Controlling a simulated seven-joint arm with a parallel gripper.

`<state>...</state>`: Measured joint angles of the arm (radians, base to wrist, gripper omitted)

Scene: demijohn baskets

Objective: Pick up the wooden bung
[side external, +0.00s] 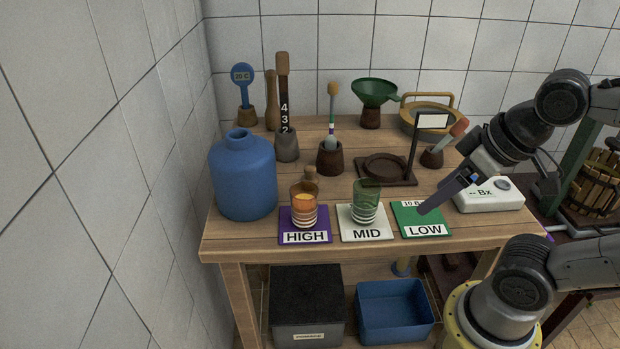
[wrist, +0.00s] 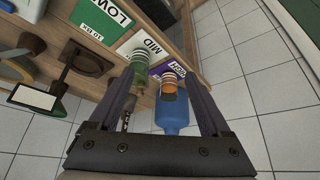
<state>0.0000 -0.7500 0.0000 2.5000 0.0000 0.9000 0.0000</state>
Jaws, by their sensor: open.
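A small brown wooden piece with a rounded top (side external: 310,173), which may be the wooden bung, shows just behind the amber glass (side external: 303,204) on the HIGH mat; the glass partly hides it. I cannot make it out in the wrist view. My gripper (side external: 424,210) is above the green LOW mat (side external: 408,218), pointing down and left, well to the right of that piece. In the wrist view my gripper (wrist: 160,82) has its two fingers spread apart with nothing held between them.
A green glass (side external: 366,196) stands on the MID mat (side external: 348,234). A big blue demijohn (side external: 243,178) stands at the left. Behind are tools in holders, a green funnel (side external: 374,92) and a round wooden stand (side external: 385,168) with an upright sign. A white Bx device (side external: 490,200) is at right.

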